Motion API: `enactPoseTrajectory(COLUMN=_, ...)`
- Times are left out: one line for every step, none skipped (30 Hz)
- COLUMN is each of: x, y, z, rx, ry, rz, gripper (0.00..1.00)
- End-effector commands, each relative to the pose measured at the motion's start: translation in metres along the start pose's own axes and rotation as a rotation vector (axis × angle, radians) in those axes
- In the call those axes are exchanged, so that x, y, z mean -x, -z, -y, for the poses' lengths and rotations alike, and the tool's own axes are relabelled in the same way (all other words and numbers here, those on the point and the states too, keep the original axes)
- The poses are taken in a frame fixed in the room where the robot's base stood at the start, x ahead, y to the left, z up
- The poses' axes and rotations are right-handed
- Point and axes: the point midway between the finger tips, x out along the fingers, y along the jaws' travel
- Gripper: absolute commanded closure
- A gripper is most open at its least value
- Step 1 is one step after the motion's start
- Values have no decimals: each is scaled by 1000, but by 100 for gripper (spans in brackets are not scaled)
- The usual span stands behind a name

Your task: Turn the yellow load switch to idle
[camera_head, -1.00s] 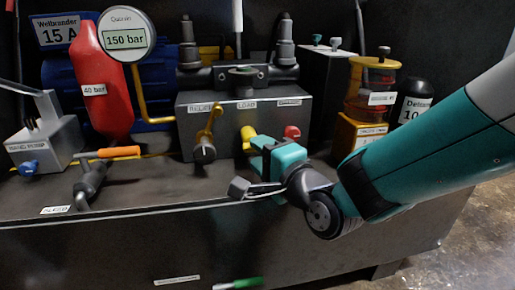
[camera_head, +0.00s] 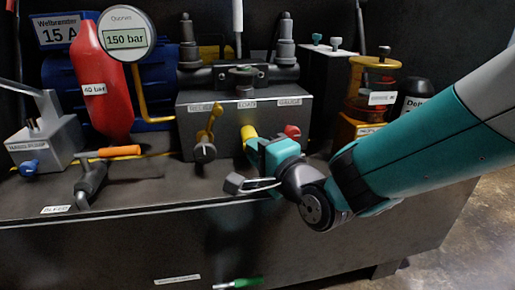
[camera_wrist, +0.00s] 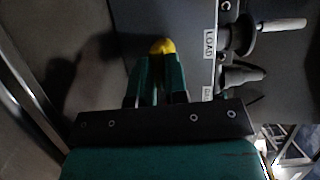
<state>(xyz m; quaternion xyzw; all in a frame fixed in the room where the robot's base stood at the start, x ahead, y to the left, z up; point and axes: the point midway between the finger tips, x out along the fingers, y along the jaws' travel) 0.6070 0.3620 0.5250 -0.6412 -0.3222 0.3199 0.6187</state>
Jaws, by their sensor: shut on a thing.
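The yellow load switch (camera_head: 248,132) sticks out from the front of the dark valve block (camera_head: 226,112), under its LOAD label. My teal gripper (camera_head: 257,146) reaches it from the front right and is shut on it. In the wrist view the yellow tip of the switch (camera_wrist: 162,46) shows between my fingertips (camera_wrist: 158,66), beside the LOAD label (camera_wrist: 209,43). The fingers hide most of the switch, so its exact angle is hard to tell.
A red knob (camera_head: 292,131) sits close right of the switch. A brass-coloured lever (camera_head: 210,125) stands to its left. The ledge in front is mostly clear.

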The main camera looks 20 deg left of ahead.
Motion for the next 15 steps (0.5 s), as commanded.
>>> enactPoseTrajectory(x=0, y=0, z=3, rx=16, ry=-9, rz=0, gripper=100)
enactPoseTrajectory(x=0, y=0, z=3, rx=27, ry=-14, rz=0, gripper=100)
enactPoseTrajectory(x=0, y=0, z=4, rx=46, ry=-22, rz=0, gripper=100)
enactPoseTrajectory(x=0, y=0, z=4, rx=61, ry=-29, rz=0, gripper=100)
enactPoseTrajectory(x=0, y=0, z=5, rx=79, ry=-36, rz=1, gripper=100)
enactPoseTrajectory(x=0, y=0, z=6, rx=105, ry=-47, rz=1, gripper=100)
enactPoseTrajectory(x=0, y=0, z=6, rx=126, ry=-56, rz=1, gripper=100)
enactPoseTrajectory(x=0, y=0, z=7, rx=147, ry=-66, rz=1, gripper=100)
enactPoseTrajectory(x=0, y=0, z=7, rx=179, ry=-79, rz=1, gripper=100)
enactPoseTrajectory(x=0, y=0, z=8, rx=203, ry=-89, rz=1, gripper=100)
enactPoseTrajectory(x=0, y=0, z=8, rx=229, ry=-99, rz=1, gripper=100)
enactPoseTrajectory(x=0, y=0, z=9, rx=263, ry=-113, rz=1, gripper=100)
enactPoseTrajectory(x=0, y=0, z=9, rx=290, ry=-124, rz=1, gripper=100)
enactPoseTrajectory(x=0, y=-1, z=9, rx=316, ry=-136, rz=2, gripper=100)
enactPoseTrajectory(x=0, y=-1, z=9, rx=352, ry=-150, rz=2, gripper=100)
